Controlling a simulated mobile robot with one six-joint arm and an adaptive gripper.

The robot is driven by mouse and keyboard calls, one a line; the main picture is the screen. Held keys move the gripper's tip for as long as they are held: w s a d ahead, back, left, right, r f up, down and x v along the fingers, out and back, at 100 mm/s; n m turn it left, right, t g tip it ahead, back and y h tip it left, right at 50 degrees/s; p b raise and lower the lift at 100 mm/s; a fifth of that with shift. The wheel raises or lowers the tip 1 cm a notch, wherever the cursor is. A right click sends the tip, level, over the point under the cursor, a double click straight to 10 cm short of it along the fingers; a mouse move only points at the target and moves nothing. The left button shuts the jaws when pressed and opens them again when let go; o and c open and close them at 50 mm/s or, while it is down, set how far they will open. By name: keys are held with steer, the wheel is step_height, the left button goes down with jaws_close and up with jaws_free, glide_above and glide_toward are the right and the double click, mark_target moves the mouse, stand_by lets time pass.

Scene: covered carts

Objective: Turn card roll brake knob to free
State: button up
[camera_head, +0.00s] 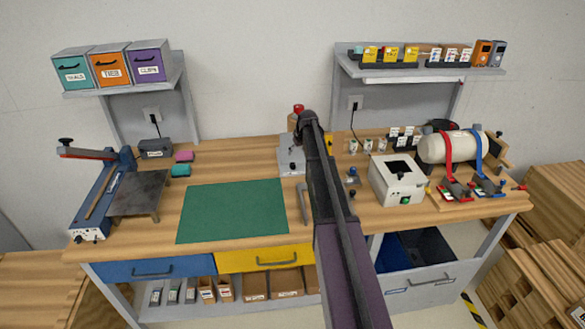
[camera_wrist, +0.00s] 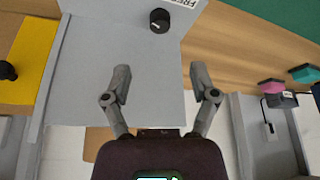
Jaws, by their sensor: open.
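A black round knob (camera_wrist: 159,20) with a short white mark sits on a grey panel (camera_wrist: 95,40) in the wrist view. A white label (camera_wrist: 186,3) beside it is cut by the top edge; its letters seem to begin with "FRE". My gripper (camera_wrist: 160,74) is open and empty, its two fingers apart. The knob lies beyond the fingertips, roughly between their lines, and nothing touches it.
In the head view a grey plate (camera_head: 289,162) stands beside the green mat (camera_head: 235,208). A white box (camera_head: 397,181) and a strapped white roll (camera_head: 446,147) are at right. In the wrist view a second black knob (camera_wrist: 8,70) is by a yellow strip (camera_wrist: 36,50).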

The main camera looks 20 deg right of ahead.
mark_target(293, 164)
steer(key=shift+b+x, duration=4.2)
steer(key=shift+x, duration=0.6)
steer(key=shift+f, duration=0.1)
jaws_close()
